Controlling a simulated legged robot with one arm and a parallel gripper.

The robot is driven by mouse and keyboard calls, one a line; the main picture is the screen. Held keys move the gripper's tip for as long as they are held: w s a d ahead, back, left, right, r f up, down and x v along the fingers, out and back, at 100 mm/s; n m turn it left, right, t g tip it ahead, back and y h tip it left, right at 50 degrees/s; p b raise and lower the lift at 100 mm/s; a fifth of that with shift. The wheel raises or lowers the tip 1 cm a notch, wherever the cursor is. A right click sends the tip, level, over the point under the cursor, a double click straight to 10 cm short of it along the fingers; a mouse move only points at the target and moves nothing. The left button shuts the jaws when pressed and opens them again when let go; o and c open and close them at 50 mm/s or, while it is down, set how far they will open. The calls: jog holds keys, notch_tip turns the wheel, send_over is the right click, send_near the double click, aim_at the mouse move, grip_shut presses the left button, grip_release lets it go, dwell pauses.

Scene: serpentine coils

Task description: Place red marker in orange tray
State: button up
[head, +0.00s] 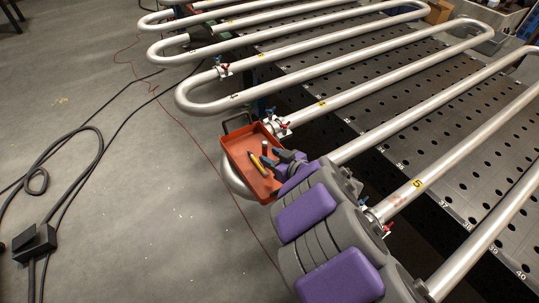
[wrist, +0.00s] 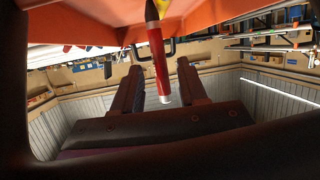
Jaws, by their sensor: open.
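The orange tray (head: 233,152) sits at the left end of the pipe coils, with a black handle at its far side. A yellow marker (head: 257,164) lies in it. The red marker (wrist: 158,55) has a dark tip and a white end. In the wrist view it reaches from the tray (wrist: 85,25) down between my gripper's fingers (wrist: 160,83), with gaps on both sides. In the head view a small red and white end (head: 265,147) shows over the tray beside my gripper (head: 274,160). I cannot tell whether the marker rests on the tray floor.
Long silver pipes (head: 330,85) run across a perforated dark table (head: 440,150) to the right. Red-handled clamps (head: 276,122) sit on pipe near the tray. Black cables (head: 90,150) lie on the grey floor at left, which is otherwise mostly clear.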

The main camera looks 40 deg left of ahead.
jog(key=p+v, duration=0.2)
jog(key=v, duration=0.8)
jog(key=shift+d+r, duration=0.25)
jog(key=shift+d, duration=0.05)
